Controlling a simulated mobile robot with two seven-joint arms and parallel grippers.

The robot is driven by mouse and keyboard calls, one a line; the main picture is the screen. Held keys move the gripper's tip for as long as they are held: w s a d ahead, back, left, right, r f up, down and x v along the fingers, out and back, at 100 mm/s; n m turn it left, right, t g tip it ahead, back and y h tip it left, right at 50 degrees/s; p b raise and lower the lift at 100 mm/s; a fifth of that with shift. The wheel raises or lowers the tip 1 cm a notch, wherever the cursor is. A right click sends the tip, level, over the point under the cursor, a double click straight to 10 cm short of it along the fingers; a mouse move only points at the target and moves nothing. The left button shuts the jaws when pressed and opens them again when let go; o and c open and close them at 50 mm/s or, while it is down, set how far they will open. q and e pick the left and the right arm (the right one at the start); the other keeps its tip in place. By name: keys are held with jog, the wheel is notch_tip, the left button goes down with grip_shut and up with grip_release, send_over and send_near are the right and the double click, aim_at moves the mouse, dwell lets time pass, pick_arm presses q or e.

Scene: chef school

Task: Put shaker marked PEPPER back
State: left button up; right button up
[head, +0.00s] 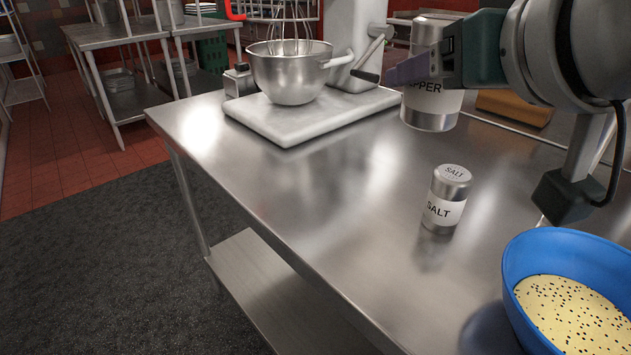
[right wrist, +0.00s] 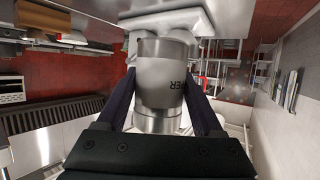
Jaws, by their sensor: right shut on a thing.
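The PEPPER shaker (head: 431,107) is a silver cylinder with a white label, held upright above the steel table in the head view. My right gripper (head: 408,70) is shut on it, and the fingers hide part of its label. In the right wrist view the shaker (right wrist: 161,85) sits between the two fingers of my right gripper (right wrist: 161,95). The SALT shaker (head: 445,200) stands upright on the table, nearer and a little to the right of the PEPPER shaker. My left gripper is not in view.
A stand mixer base (head: 290,118) with a steel bowl (head: 290,75) stands at the table's back left. A blue bowl (head: 530,262) of speckled batter is at the front right. A wooden block (head: 515,105) lies behind. The table's (head: 330,190) left and middle are clear.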

jog(key=f+b, duration=0.1)
jog(key=f, duration=0.4)
jog(key=f+b, duration=0.2)
jog(key=f, duration=0.3)
jog(key=f+b, duration=0.1)
jog(key=f, duration=0.5)
jog(key=shift+a, duration=0.3)
notch_tip(320, 180, down, 3)
jog(key=shift+f+b, duration=0.1)
jog(key=shift+b, duration=0.65)
jog(key=shift+f, duration=0.25)
jog(key=shift+f, duration=0.1)
jog(key=o, duration=1.5)
jog(key=shift+f, duration=0.1)
jog(key=shift+o, duration=0.2)
